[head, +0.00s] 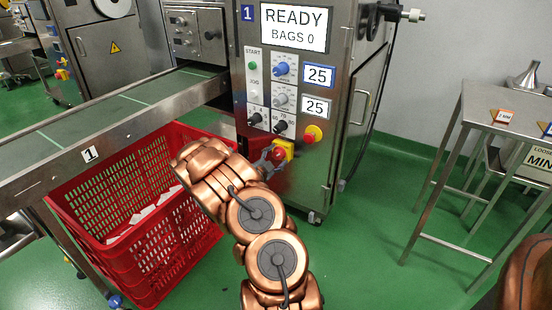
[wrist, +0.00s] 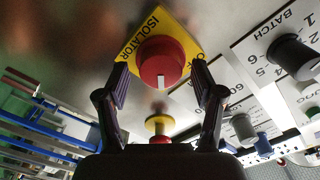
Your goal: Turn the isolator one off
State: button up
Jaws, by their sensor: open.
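The isolator is a red rotary knob with a white mark on a yellow plate (head: 289,147), low on the front of machine 1. In the wrist view the red knob (wrist: 161,63) sits on its yellow plate lettered ISOLATOR (wrist: 143,30). My gripper (wrist: 160,80) is open, its two fingers on either side of the knob, with visible gaps. In the head view my gripper (head: 268,160) is at the isolator and partly covers it. Whether a finger touches the panel, I cannot tell.
Above the isolator are a red-and-yellow stop button (head: 312,134), several dials and a READY display (head: 294,27). A red crate (head: 150,262) stands under the conveyor (head: 120,118) at left. A steel table (head: 480,110) stands at right, with clear green floor between.

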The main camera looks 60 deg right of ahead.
jog(key=c, duration=1.1)
jog(key=shift+c, duration=0.2)
jog(key=shift+r+n+p, duration=0.15)
jog(key=shift+n+p, duration=0.35)
jog(key=shift+p, duration=0.3)
jog(key=shift+r+n+p, duration=0.1)
jog(key=shift+n+p, duration=0.5)
jog(key=shift+p, duration=0.4)
jog(key=n+p, duration=0.3)
jog(key=p, duration=0.1)
jog(key=n+p, duration=0.3)
jog(key=p, duration=0.1)
jog(key=shift+w+r, duration=0.15)
jog(key=shift+r, duration=0.05)
jog(key=n+p, duration=0.5)
jog(key=p, duration=0.1)
jog(key=shift+w+f, duration=0.1)
jog(key=shift+f+n+p, duration=0.15)
jog(key=shift+n+p, duration=0.55)
jog(key=shift+n, duration=0.5)
jog(key=shift+f+n+p, duration=0.15)
jog(key=shift+n+p, duration=0.55)
jog(key=shift+n, duration=0.5)
